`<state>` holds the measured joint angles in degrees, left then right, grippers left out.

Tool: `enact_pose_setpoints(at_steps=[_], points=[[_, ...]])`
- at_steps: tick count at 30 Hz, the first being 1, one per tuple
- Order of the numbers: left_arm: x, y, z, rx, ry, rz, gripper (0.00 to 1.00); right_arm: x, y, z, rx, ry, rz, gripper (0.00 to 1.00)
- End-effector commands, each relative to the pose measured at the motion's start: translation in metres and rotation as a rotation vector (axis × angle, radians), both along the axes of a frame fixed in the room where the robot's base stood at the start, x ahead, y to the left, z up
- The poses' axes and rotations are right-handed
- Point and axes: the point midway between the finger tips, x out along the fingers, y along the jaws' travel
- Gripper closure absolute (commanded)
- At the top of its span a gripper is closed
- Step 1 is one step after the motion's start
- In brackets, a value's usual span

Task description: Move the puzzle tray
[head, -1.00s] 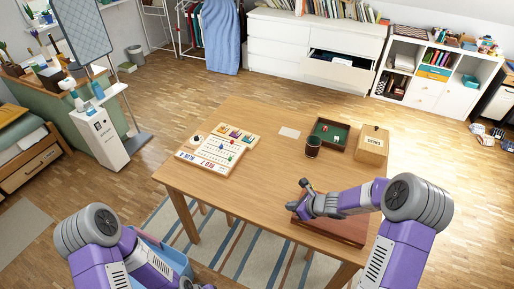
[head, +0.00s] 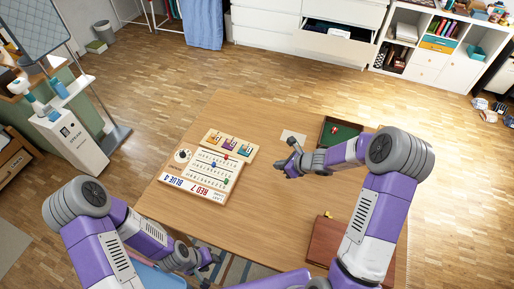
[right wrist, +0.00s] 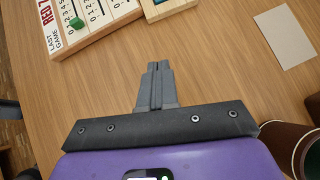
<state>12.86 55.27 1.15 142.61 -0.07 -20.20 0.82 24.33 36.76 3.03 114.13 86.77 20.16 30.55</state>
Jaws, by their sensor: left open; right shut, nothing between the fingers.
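A small light wood tray with colored pieces (head: 229,144), which looks like the puzzle tray, lies at the far left of the table against the scoreboard's back edge. A corner of it shows at the top of the right wrist view (right wrist: 168,9). My right gripper (head: 290,158) is over the middle of the table, right of the tray and apart from it. Its fingers (right wrist: 154,66) are together with nothing between them. My left gripper (head: 211,258) is open and low by the table's front left edge, away from the tray.
The scoreboard (head: 203,177) lies directly in front of the tray. A white card (head: 293,136) lies right of it. A green-lined tray (head: 334,131) is partly behind my right arm. A reddish-brown case (head: 328,238) lies at front right. The table middle (head: 255,200) is bare.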

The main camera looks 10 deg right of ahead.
Motion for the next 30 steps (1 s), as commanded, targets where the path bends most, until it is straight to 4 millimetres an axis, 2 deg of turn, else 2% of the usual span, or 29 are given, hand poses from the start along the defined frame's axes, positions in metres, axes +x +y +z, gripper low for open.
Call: enact_pose_setpoints(at_steps=[5, 17, 22, 30], points=[[-0.001, 0.000, -0.007, -0.001, 0.003, 0.000, 0.55, 0.010, 0.009, -0.016, 0.001, 0.002, 0.002, 1.00], [-0.001, 0.000, -0.026, 0.000, 0.002, 0.000, 0.55, 0.055, 0.047, -0.076, 0.001, 0.002, 0.001, 1.00], [-0.001, 0.000, -0.015, 0.000, 0.002, -0.001, 0.55, 0.075, 0.063, -0.069, -0.001, -0.001, 0.003, 1.00], [-0.001, 0.000, -0.012, 0.000, 0.002, -0.001, 0.55, 0.084, 0.070, -0.070, -0.001, 0.001, 0.000, 1.00]])
